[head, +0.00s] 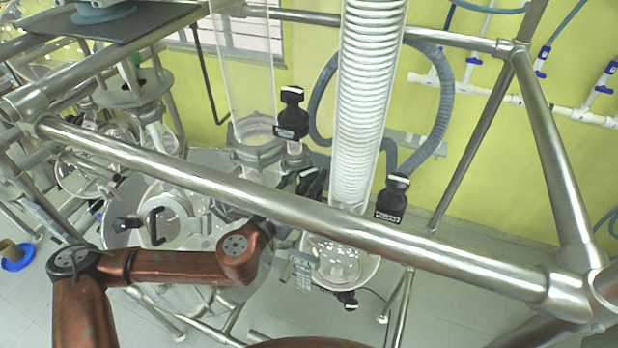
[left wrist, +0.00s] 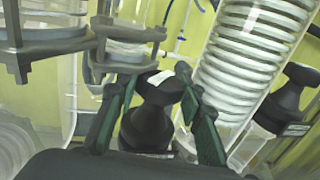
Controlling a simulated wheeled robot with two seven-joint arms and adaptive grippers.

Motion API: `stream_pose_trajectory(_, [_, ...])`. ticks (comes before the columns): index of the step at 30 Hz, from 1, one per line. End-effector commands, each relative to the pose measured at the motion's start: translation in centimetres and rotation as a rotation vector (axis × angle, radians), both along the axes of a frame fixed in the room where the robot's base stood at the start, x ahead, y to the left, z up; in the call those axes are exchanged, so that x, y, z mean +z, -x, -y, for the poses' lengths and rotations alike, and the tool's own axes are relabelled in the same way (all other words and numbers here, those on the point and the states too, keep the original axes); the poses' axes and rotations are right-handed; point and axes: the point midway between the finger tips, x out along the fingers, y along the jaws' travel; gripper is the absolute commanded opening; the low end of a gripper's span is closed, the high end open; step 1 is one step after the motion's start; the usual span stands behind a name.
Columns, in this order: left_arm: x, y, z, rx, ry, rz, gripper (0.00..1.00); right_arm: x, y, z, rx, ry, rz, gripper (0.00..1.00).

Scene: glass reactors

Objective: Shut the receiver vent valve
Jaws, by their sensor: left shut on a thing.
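A black valve handle with a white-marked top (head: 313,178) sits between the glass column and the coiled condenser, partly hidden by my gripper. It also shows in the left wrist view (left wrist: 154,112), upright and slightly tilted. My left gripper (head: 303,190) reaches it from the lower left, behind the steel rail. In the left wrist view its two green-edged fingers (left wrist: 160,115) stand one on each side of the handle, shut on it. I cannot read the valve's label or tell how far it is turned. My right gripper is not in view.
Similar black valves stand at the column's flange (head: 291,118) and right of the condenser (head: 393,198). The coiled condenser (head: 367,90) rises close to the right of my gripper. A steel rail (head: 330,219) crosses diagonally in front. A glass vessel (head: 340,262) hangs below.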

Motion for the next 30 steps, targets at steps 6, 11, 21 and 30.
stream_pose_trajectory(6, [-0.3,-0.2,-0.2,-0.144,-0.001,0.003,0.13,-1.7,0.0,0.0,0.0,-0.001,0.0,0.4])
stream_pose_trajectory(11, [-0.3,-0.3,-0.2,-0.252,0.0,0.003,0.13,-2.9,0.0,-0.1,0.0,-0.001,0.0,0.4])
stream_pose_trajectory(21, [-0.2,-0.2,-0.1,-0.469,0.0,0.003,0.13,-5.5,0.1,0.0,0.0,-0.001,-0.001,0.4])
stream_pose_trajectory(30, [0.1,-0.1,0.0,-0.501,0.001,0.0,0.13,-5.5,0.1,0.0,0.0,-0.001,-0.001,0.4])
